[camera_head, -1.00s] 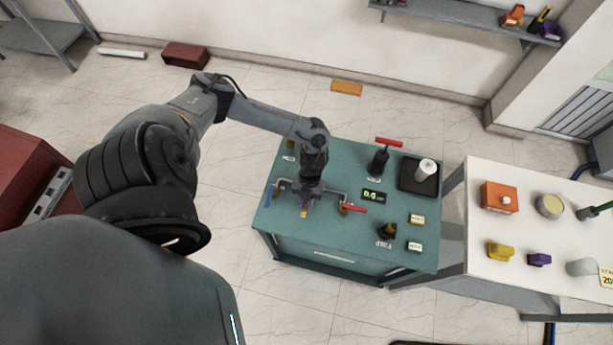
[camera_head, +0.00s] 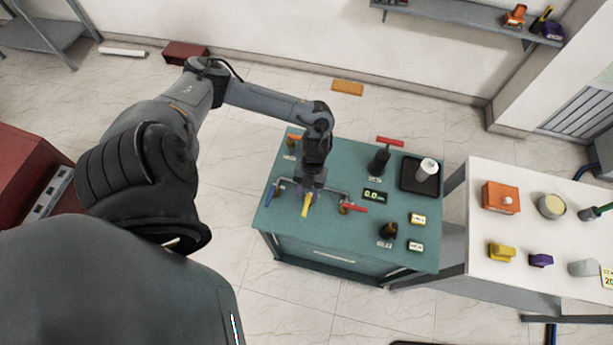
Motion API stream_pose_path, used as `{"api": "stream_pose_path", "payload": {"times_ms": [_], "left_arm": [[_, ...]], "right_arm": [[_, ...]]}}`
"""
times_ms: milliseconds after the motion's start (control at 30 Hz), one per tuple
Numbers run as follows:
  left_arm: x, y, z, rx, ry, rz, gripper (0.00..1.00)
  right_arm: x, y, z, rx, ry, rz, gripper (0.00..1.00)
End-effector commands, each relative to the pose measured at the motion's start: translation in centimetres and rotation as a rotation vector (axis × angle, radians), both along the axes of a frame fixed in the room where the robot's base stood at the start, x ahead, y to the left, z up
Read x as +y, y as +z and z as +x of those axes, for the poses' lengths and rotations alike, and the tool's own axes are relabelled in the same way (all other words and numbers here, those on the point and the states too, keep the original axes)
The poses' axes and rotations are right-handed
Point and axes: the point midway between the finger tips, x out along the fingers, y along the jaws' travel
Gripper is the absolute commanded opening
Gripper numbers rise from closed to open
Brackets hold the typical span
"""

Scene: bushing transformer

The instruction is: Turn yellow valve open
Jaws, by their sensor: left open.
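The yellow valve handle (camera_head: 307,205) is on the teal bench (camera_head: 330,235), between a blue handle and a red handle on the same grey pipework. It points toward the bench's front edge. My left gripper (camera_head: 309,188) is above and just behind the yellow handle, pointing down. It is open. Its fingers are small and dark here, and I cannot tell whether they touch the handle. The valve body under the gripper is hidden. My right gripper is not in view.
A blue handle (camera_head: 269,194) and a red handle (camera_head: 354,208) flank the yellow one closely. A red T-handle (camera_head: 389,141), a display (camera_head: 374,196) and a black tray (camera_head: 407,185) stand to the right. A white table (camera_head: 530,220) with several parts adjoins.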

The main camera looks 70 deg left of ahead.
Motion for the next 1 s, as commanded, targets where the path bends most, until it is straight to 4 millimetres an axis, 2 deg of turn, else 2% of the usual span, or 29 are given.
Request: {"api": "stream_pose_path", "payload": {"times_ms": [200,400,1000], "left_arm": [[1.2,3.3,0.8,-0.003,-0.001,0.001,0.43],[1.8,5.1,1.1,0.000,-0.001,-0.001,0.43],[1.9,5.5,0.9,0.009,-0.001,0.000,0.43]], "right_arm": [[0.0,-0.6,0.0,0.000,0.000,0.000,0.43],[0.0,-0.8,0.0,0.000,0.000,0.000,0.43],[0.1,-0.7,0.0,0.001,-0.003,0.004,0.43]]}}
